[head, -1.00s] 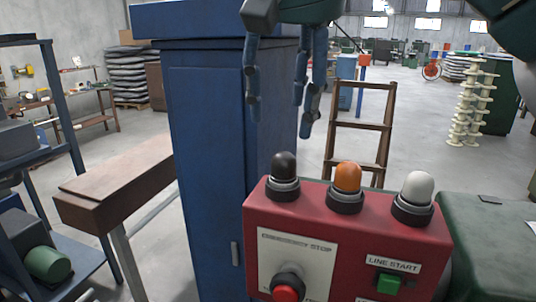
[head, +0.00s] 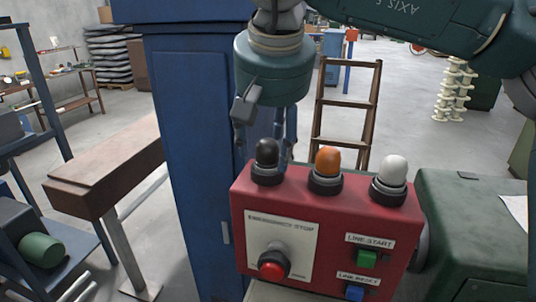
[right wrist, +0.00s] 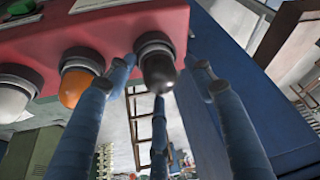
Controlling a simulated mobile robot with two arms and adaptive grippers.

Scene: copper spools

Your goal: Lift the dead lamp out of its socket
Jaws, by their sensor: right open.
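Three domed lamps stand in dark collars on top of a red control box (head: 236,215). The dark, unlit lamp (head: 266,153) is at the left, an orange lamp (head: 327,160) in the middle and a white lamp (head: 393,170) at the right. My right gripper (head: 265,138) is open, its blue fingers pointing down around and behind the dark lamp. In the right wrist view, the dark lamp (right wrist: 158,70) shows between the spread fingers (right wrist: 160,85), with no clear contact. The lamp is upright in its collar. My left gripper is out of view.
The box front carries a red emergency stop button (head: 272,265), a green button (head: 366,260) and a blue button (head: 354,292). A blue cabinet (head: 190,150) stands close behind at left. A dark green case (head: 470,225) is at right, a wooden ladder (head: 345,115) behind.

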